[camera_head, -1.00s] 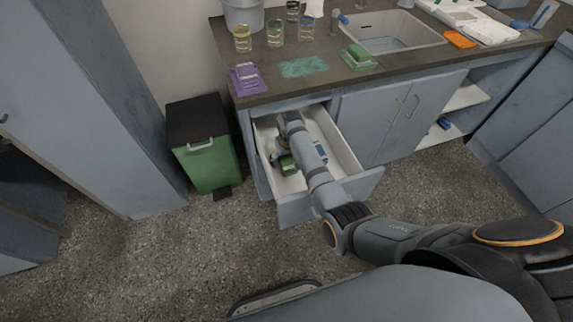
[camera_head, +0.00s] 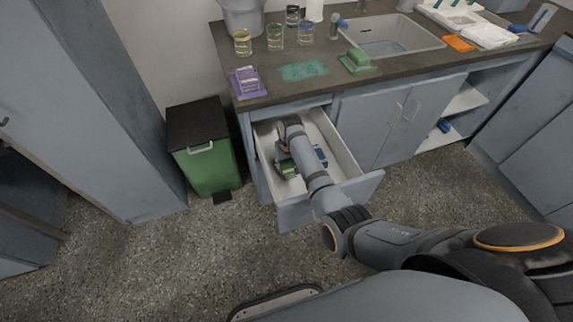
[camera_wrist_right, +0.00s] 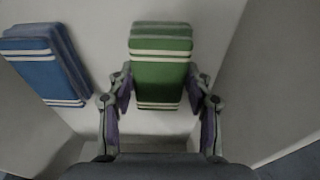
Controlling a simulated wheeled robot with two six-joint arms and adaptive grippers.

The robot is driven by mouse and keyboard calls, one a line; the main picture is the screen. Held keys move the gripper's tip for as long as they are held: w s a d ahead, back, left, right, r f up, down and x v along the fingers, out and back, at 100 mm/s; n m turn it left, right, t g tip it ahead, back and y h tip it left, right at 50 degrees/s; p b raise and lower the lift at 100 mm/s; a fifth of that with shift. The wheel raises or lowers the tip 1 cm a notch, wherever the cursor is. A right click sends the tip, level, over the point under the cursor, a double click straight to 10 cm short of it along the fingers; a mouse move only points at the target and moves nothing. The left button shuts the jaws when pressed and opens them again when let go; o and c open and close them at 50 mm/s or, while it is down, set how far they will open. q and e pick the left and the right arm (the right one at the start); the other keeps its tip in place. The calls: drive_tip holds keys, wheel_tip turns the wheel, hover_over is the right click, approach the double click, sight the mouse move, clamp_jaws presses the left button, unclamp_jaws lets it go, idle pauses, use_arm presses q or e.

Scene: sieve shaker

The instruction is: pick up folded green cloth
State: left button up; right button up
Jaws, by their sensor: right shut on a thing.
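The folded green cloth (camera_wrist_right: 160,75) has pale stripes and lies in the open drawer. It shows in the right wrist view at the middle top, and in the head view (camera_head: 287,170) beside my gripper. My right gripper (camera_wrist_right: 160,92) reaches down into the drawer, with one finger on each side of the cloth's near part, shut on it. In the head view my right gripper (camera_head: 284,150) is partly hidden by my own wrist. My left gripper is not in view.
A folded blue cloth (camera_wrist_right: 45,65) with white stripes lies left of the green one in the wrist view. The drawer (camera_head: 347,154) has walls close around my right arm. A counter (camera_head: 330,82) with beakers and a sink stands above. A green bin (camera_head: 207,165) stands left.

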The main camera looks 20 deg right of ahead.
sight(287, 162)
drive_tip(key=shift+r, duration=0.45)
drive_tip(key=r, duration=0.1)
drive_tip(key=r+p, duration=0.1)
drive_tip(key=r, duration=0.1)
drive_tip(key=shift+s+d, duration=0.1)
drive_tip(key=shift+d, duration=0.1)
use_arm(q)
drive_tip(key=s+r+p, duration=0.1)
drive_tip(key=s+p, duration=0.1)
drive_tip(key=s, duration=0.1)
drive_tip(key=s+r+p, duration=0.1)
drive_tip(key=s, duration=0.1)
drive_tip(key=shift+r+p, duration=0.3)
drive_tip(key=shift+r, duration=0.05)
use_arm(e)
drive_tip(key=s+d+r, duration=0.9)
drive_tip(key=shift+s+d, duration=0.3)
